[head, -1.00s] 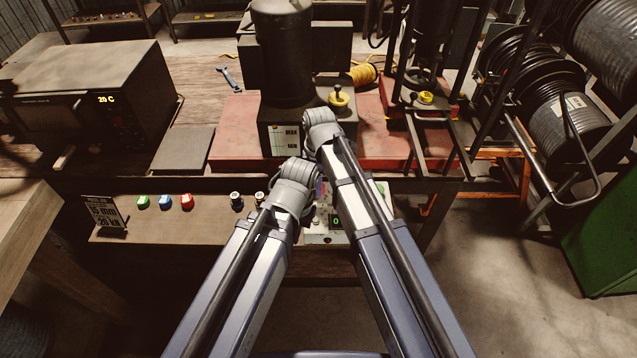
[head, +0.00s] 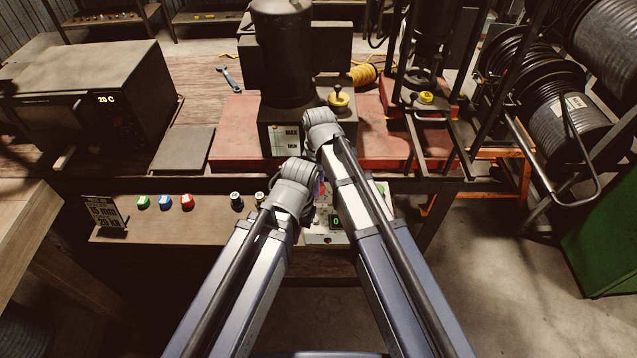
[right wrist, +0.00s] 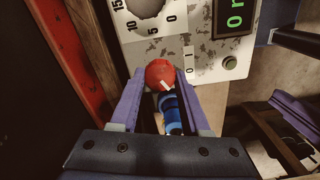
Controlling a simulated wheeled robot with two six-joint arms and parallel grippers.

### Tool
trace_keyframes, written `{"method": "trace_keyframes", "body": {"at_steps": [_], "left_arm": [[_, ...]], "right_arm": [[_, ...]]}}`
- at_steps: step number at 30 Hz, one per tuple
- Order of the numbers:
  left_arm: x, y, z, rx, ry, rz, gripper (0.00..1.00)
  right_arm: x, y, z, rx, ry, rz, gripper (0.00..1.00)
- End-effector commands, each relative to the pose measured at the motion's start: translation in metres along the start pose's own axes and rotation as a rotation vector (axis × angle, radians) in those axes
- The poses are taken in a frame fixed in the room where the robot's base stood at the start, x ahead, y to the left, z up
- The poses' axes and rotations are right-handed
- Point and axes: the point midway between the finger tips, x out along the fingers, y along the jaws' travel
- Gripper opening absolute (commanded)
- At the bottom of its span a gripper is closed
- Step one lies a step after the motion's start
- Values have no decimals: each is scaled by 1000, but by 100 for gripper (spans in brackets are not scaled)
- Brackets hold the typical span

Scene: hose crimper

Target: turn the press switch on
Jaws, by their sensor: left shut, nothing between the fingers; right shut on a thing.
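The press switch is a red round knob (right wrist: 160,73) with a white mark, on the worn pale panel (right wrist: 208,40) in the right wrist view. O and I marks are on the panel beside it. My right gripper (right wrist: 161,84) has one finger on each side of the knob and is shut on it. A blue and black cylinder (right wrist: 172,112) lies below the knob, between the fingers; I cannot tell if it is joined to it. In the head view my left gripper (head: 294,190) is at the console, shut and empty; its fingertips are hidden. The right wrist hides the right fingers there.
The console (head: 215,218) carries green, blue and red buttons (head: 187,201) on the left, dark knobs (head: 237,200) and a small green display (head: 336,221). The dark press column (head: 284,60) stands behind. My two arms lie close together above the console.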

Motion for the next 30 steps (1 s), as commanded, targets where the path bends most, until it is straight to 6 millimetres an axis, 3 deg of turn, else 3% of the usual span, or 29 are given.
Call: {"method": "trace_keyframes", "body": {"at_steps": [30], "left_arm": [[0,0,0,0,0,0,0]], "right_arm": [[0,0,0,958,0,0,0]]}}
